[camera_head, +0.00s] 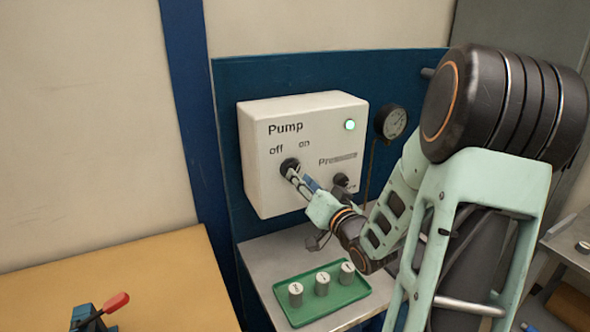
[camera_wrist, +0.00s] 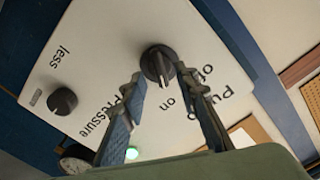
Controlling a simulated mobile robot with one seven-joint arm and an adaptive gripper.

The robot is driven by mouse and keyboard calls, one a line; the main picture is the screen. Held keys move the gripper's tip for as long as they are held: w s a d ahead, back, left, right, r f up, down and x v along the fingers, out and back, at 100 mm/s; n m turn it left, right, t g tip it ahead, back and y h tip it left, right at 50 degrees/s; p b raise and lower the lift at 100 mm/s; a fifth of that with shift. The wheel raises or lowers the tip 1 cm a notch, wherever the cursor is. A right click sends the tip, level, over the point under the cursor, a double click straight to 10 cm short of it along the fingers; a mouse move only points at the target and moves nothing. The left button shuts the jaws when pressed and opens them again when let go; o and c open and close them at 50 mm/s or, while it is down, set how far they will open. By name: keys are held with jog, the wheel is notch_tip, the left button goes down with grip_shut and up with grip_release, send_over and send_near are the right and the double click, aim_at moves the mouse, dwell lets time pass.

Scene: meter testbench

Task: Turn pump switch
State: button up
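The pump switch is a round black knob (camera_head: 289,165) on a white control box (camera_head: 262,190), below the words "Pump", "off" and "on". In the wrist view the knob (camera_wrist: 158,63) has a raised ridge with a pale mark, which appears to point toward "on". My gripper (camera_head: 292,174) is at the knob and partly covers it in the head view. In the wrist view my gripper (camera_wrist: 160,73) is open, with one fingertip on each side of the knob and gaps beside the ridge. I cannot tell whether the fingertips touch the knob's rim.
A green lamp (camera_head: 350,125) is lit on the box. A smaller pressure knob (camera_head: 341,179) is at lower right, with a gauge (camera_head: 394,122) beside the box. A green tray (camera_head: 318,309) with several small cylinders lies below. A red-handled lever (camera_head: 115,303) is at lower left.

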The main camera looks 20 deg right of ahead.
jog(key=w, duration=0.3)
jog(key=shift+w, duration=0.3)
grip_shut()
